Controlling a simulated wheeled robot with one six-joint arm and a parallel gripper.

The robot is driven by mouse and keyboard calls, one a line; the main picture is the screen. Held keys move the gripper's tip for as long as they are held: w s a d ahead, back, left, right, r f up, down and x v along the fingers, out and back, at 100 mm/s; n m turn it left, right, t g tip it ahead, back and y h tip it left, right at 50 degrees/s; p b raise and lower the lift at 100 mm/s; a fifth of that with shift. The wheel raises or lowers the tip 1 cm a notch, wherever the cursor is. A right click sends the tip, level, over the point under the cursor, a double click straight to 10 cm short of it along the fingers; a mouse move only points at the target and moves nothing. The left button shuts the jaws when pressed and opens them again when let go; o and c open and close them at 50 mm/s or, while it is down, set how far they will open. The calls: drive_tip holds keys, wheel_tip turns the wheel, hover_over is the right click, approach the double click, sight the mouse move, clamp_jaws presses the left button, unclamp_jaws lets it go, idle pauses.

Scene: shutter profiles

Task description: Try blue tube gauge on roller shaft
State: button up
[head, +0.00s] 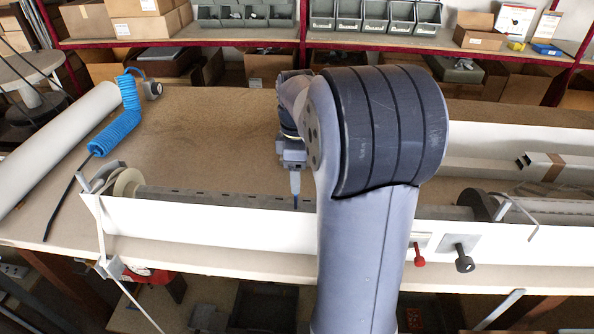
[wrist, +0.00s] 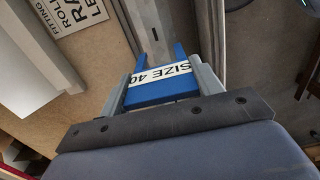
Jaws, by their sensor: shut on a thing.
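The blue gauge (wrist: 160,82) is a fork-shaped piece with two prongs and a white "SIZE 40" label. My gripper (wrist: 161,88) is shut on it, one finger at each side. In the head view my gripper (head: 295,185) points down at the grey roller shaft (head: 225,200), with a bit of blue at its tip. The shaft lies lengthwise in a long white box. In the wrist view the grey shaft (wrist: 155,28) runs beyond the prongs, which reach toward its sides. I cannot tell whether the prongs are around it or touching it. My arm hides the shaft's middle.
A white disc (head: 127,184) sits at the shaft's left end and a dark round part (head: 480,203) at the right. A coiled blue hose (head: 122,115) lies at the left. A printed sign (wrist: 75,14) shows in the wrist view. The brown bench (head: 215,130) behind the box is clear.

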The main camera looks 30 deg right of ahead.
drive_tip(key=shift+f+b, duration=0.35)
drive_tip(key=shift+f, duration=0.3)
drive_tip(key=shift+r, duration=0.15)
idle(0.9)
drive_tip(key=shift+r+p, duration=2.65)
drive_tip(key=shift+r, duration=0.25)
